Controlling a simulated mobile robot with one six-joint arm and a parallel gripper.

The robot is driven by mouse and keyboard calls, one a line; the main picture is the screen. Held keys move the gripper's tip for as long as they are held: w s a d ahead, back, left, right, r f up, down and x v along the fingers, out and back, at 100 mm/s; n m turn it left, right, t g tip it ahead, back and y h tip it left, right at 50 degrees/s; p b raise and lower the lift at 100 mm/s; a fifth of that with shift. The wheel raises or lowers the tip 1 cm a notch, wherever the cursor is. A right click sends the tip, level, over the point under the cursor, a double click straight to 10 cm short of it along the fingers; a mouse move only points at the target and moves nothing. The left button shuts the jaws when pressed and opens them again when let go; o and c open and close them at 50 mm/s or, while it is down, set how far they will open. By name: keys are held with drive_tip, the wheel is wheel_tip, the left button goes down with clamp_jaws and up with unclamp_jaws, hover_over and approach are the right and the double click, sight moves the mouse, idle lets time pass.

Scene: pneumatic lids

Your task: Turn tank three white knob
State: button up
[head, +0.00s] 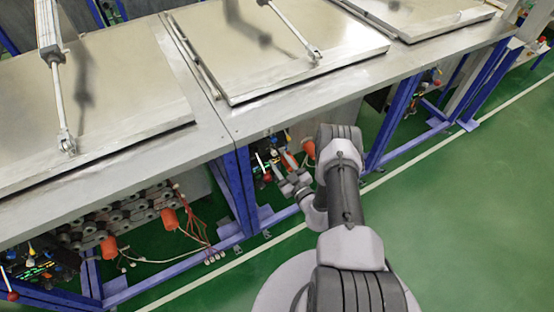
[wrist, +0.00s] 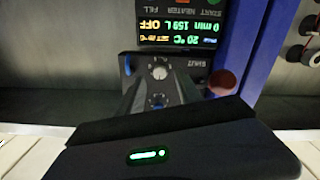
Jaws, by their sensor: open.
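In the wrist view a small white round knob (wrist: 159,72) sits on a dark control panel (wrist: 183,62), which appears upside down. My gripper (wrist: 158,80) is open, with its dark fingers reaching toward the panel. The knob shows between the fingertips, and I cannot tell whether they touch it. In the head view my gripper (head: 291,186) is low under the front edge of the middle tank, beside its controls. The knob is not clear in the head view. The label that would give the tank's number is too small to read for sure.
A lit display (wrist: 178,33) shows 20 °C, 159 L and OFF. A red ball (wrist: 222,82) is right of the fingers, near a blue post (wrist: 238,45). In the head view, the steel tank top (head: 270,115) overhangs my gripper. Green floor (head: 470,215) is clear at right.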

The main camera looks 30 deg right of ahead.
sight(274, 153)
drive_tip(key=shift+w, duration=1.3)
drive_tip(key=shift+a, duration=0.1)
clamp_jaws()
drive_tip(key=shift+n+b, duration=0.3)
drive_tip(key=shift+b, duration=0.05)
drive_tip(key=n+b, duration=0.2)
drive_tip(key=n, duration=0.1)
drive_tip(key=shift+f+n, duration=0.15)
drive_tip(key=shift+n, duration=0.15)
drive_tip(key=n+b, duration=0.1)
drive_tip(key=n, duration=0.4)
drive_tip(key=shift+n+b, duration=0.3)
drive_tip(key=n+b, duration=0.1)
drive_tip(key=n, duration=0.4)
drive_tip(key=shift+n+b, duration=0.45)
drive_tip(key=shift+n, duration=1.95)
